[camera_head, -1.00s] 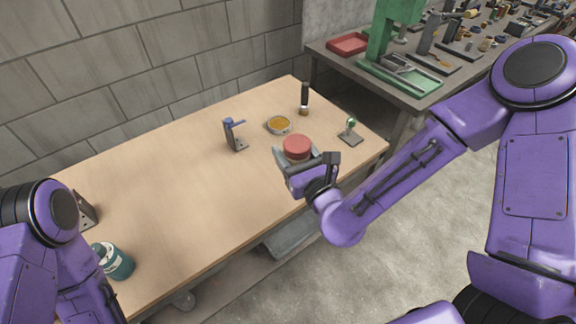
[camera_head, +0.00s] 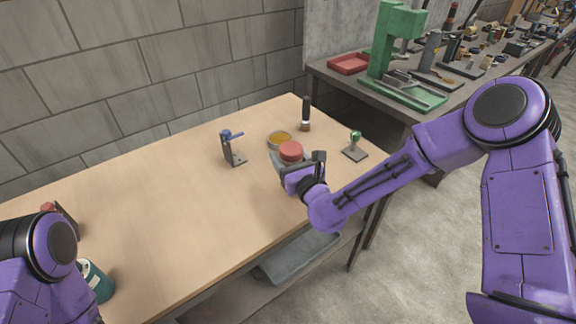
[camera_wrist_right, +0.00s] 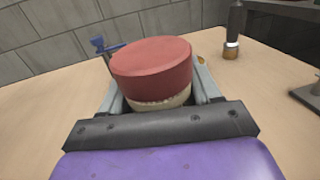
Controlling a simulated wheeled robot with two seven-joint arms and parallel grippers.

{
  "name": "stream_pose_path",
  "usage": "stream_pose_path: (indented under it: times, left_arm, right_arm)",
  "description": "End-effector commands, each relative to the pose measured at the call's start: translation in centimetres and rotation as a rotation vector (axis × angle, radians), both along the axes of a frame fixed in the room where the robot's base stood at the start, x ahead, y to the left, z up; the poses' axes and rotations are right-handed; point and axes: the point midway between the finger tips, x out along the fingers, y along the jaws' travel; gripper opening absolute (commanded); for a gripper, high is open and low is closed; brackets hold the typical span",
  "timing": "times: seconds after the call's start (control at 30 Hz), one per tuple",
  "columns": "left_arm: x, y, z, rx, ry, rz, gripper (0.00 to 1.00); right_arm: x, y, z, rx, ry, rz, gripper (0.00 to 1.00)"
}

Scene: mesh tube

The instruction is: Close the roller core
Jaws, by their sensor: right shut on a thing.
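My right gripper (camera_head: 292,165) is shut on a squat round piece with a thick red top (camera_wrist_right: 152,66) and a pale, rough lower band (camera_wrist_right: 160,101). In the right wrist view, the grey fingers flank it on both sides. In the head view this red piece (camera_head: 291,150) is over the right part of the table, just in front of a shallow round tin (camera_head: 281,140) with amber contents. The frames do not show whether the held piece touches the table. No part is clearly recognisable as a separate roller core. My left arm shows at lower left; its gripper is out of view.
A blue-topped bracket stand (camera_head: 231,148) is left of the tin. A dark-handled upright tool (camera_head: 305,114) stands behind, and a green-topped stand (camera_head: 354,146) stands to the right. A teal can (camera_head: 97,279) is partly hidden by my left arm. The table's middle is clear.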

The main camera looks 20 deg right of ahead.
Motion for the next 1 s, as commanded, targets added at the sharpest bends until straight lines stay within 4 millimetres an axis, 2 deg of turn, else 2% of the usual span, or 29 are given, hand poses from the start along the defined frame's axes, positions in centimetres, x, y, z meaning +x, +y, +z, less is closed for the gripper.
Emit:
stream_pose_path:
  times: [0.2,0.47,0.87,0.9,0.93,1.0]
  left_arm:
    - [0.0,0.0,0.0,0.0,0.0,0.0,0.91]
    - [0.0,0.0,0.6,0.0,0.0,0.0,0.91]
    - [0.0,0.0,-0.1,0.0,0.0,0.0,0.91]
    - [0.0,0.0,0.1,0.0,0.0,0.0,0.91]
    - [0.0,0.0,0.2,0.0,0.0,0.0,0.91]
    - [0.0,0.0,0.2,0.0,0.0,0.0,0.91]
  right_arm:
    - [0.2,0.0,-0.2,-0.001,0.0,0.0,0.0]
    - [0.5,0.0,-3.5,-0.003,0.0,0.003,0.0]
    - [0.5,-0.1,-4.2,0.0,-0.001,0.0,0.0]
    - [0.5,-0.1,-4.0,-0.001,0.0,0.001,0.75]
    - [0.5,-0.1,-4.0,-0.001,0.0,0.001,0.85]
    - [0.5,-0.1,-4.0,-0.001,0.0,0.001,0.88]
